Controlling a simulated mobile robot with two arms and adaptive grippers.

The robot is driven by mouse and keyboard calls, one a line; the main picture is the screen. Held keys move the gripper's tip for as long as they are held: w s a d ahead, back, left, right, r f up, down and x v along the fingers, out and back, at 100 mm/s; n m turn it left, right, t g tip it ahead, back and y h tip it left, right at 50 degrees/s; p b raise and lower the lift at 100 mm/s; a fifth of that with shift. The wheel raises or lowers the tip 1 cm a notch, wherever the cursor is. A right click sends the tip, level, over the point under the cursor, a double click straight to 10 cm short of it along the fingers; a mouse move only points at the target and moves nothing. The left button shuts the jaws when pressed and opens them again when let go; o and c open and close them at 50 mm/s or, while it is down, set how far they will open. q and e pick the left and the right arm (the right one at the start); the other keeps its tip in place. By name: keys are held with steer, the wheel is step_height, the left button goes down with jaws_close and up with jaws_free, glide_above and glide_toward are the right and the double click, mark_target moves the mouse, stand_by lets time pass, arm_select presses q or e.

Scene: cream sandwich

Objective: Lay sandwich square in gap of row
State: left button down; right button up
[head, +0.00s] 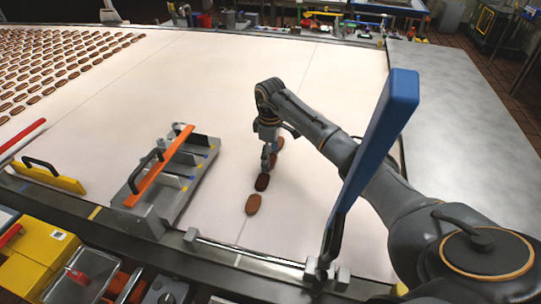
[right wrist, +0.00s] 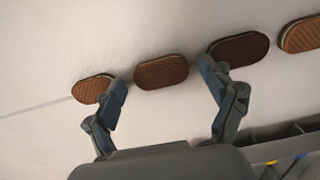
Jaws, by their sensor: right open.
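Several oval brown sandwiches lie in a short row on the pale belt. In the head view the nearest is a reddish-brown one (head: 253,204), followed by a darker one (head: 262,182). Beyond it, a sandwich (head: 272,161) lies partly behind my right gripper (head: 267,163). In the right wrist view the open fingers (right wrist: 162,74) point to either side of this sandwich (right wrist: 161,71). The dark sandwich (right wrist: 238,49) lies just beyond one fingertip, and the far sandwich (right wrist: 92,88) is partly covered by the other finger. Contact cannot be told. My left gripper is not seen.
A grey guide fixture (head: 150,205) with an orange bar (head: 160,168) stands left of the row. A blue bar (head: 380,125) rises at the right. Many sandwiches (head: 50,60) lie in rows at the far left. The belt between is clear.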

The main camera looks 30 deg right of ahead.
steer(key=shift+r, duration=0.1)
step_height(320, 180, up, 12)
steer(key=b, duration=0.2)
stand_by(0.3)
